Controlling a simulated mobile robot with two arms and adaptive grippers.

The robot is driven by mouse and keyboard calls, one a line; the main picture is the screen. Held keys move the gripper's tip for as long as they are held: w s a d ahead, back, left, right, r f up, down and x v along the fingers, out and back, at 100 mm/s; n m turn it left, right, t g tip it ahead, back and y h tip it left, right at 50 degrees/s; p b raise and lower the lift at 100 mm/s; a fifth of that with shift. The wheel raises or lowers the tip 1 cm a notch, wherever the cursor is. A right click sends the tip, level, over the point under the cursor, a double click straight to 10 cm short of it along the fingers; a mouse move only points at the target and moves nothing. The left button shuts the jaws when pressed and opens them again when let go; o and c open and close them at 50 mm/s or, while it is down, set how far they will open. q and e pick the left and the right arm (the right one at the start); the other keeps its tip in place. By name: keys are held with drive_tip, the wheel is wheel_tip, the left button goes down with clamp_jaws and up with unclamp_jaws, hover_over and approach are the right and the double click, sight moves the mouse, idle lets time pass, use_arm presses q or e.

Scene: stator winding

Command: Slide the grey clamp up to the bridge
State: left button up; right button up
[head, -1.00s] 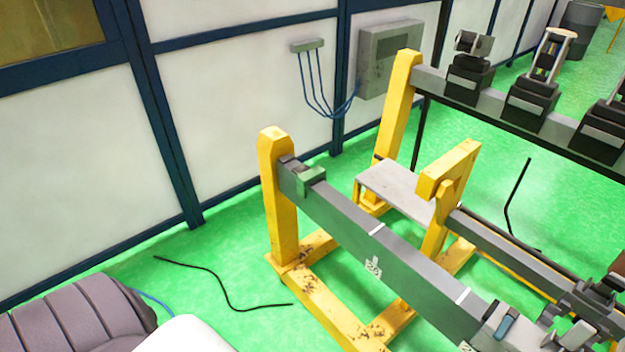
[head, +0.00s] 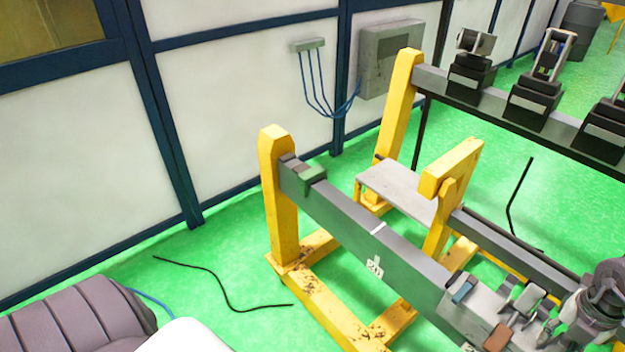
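The grey clamp (head: 478,310) sits on the grey beam (head: 345,218) at the lower right. It has a blue pad and a brown pad on top. A small block with a green top (head: 308,177) sits at the beam's upper left end, beside the yellow post; I cannot tell for sure whether it is the bridge. A long bare stretch of beam lies between block and clamp. My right gripper (head: 540,312) is at the clamp's right side, its dark body behind it. Its fingers overlap the clamp's edge, and their grip is unclear. My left gripper is out of view.
A yellow stand (head: 282,200) carries the beam. A grey plate (head: 398,190) and a yellow bracket (head: 450,170) stand behind it. A rear rail (head: 495,98) holds several dark fixtures. A black cable (head: 215,275) lies on the green floor at left.

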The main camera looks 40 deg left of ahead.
sight(503, 318)
drive_tip(key=shift+w+a+b, duration=0.15)
drive_tip(key=shift+w+a, duration=0.1)
drive_tip(key=shift+a, duration=0.65)
drive_tip(key=shift+w+a+b, duration=0.15)
drive_tip(key=shift+w+a, duration=0.05)
drive_tip(key=shift+a, duration=0.7)
drive_tip(key=a+b, duration=0.1)
drive_tip(key=a, duration=0.1)
drive_tip(key=w+a+b, duration=0.1)
drive_tip(key=a, duration=0.2)
drive_tip(key=shift+w+a, duration=0.15)
drive_tip(key=shift+a, duration=0.15)
drive_tip(key=shift+w+a+b, duration=0.4)
drive_tip(key=shift+a+b, duration=0.35)
drive_tip(key=shift+a, duration=0.95)
drive_tip(key=shift+w+a+b, duration=0.4)
drive_tip(key=shift+a+b, duration=0.4)
drive_tip(key=shift+a, duration=0.9)
drive_tip(key=shift+w+a+b, duration=0.4)
drive_tip(key=shift+a+b, duration=0.35)
drive_tip(key=shift+a, duration=0.95)
